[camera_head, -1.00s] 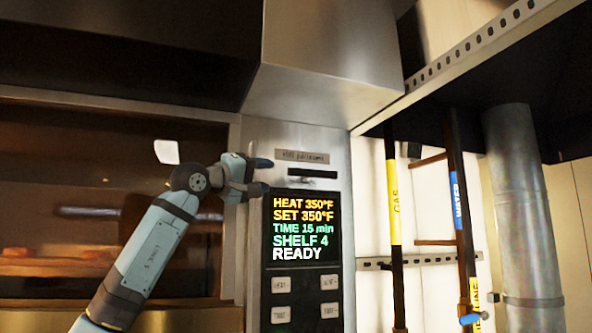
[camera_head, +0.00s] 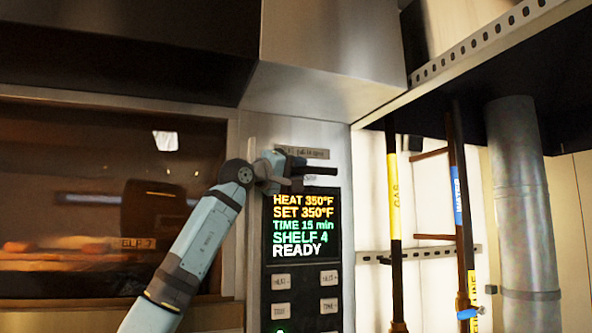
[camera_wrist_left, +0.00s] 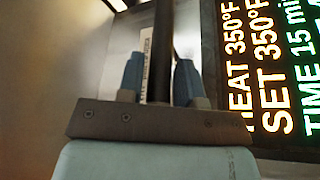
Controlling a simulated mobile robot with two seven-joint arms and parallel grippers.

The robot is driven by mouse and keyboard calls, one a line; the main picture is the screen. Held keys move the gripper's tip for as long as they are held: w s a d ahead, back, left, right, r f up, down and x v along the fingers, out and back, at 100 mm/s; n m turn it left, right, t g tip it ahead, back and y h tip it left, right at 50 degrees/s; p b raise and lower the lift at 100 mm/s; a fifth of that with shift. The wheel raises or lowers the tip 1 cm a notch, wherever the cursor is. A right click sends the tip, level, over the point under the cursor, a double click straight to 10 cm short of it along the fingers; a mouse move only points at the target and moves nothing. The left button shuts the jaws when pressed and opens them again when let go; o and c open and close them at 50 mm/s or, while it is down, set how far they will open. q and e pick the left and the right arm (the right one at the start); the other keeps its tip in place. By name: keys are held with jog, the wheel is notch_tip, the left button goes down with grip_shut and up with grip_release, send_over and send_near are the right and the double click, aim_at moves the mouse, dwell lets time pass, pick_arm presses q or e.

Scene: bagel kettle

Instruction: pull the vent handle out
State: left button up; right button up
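The vent handle is a short black bar (camera_head: 322,171) below a small label plate on the oven's metal control column. My left gripper (camera_head: 293,171) is at the bar's left end, with its fingers above and below it. In the left wrist view the dark bar (camera_wrist_left: 163,40) runs between the two blue fingers (camera_wrist_left: 160,80). It is close to the right finger, and a gap shows beside the left finger, so the gripper looks open around the bar. The bar's left end is hidden by the gripper in the head view. My right gripper is not in view.
A lit display (camera_head: 301,226) with buttons sits just below the handle. The oven's glass door (camera_head: 80,190) is at left, and a metal hood (camera_head: 325,60) overhangs above. Yellow-banded gas pipe (camera_head: 394,200), water pipe (camera_head: 459,200) and a grey duct (camera_head: 522,200) stand at right.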

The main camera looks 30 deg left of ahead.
pick_arm(q)
grip_shut()
jog(key=s+d+b, duration=0.2)
jog(key=s+d, duration=0.2)
jog(key=d, duration=0.1)
jog(key=shift+s+d, duration=0.2)
jog(key=shift+s, duration=0.15)
jog(key=shift+o, duration=0.7)
grip_release()
jog(key=shift+f, duration=0.1)
jog(key=shift+o, duration=1.3)
jog(key=shift+s+d, duration=0.1)
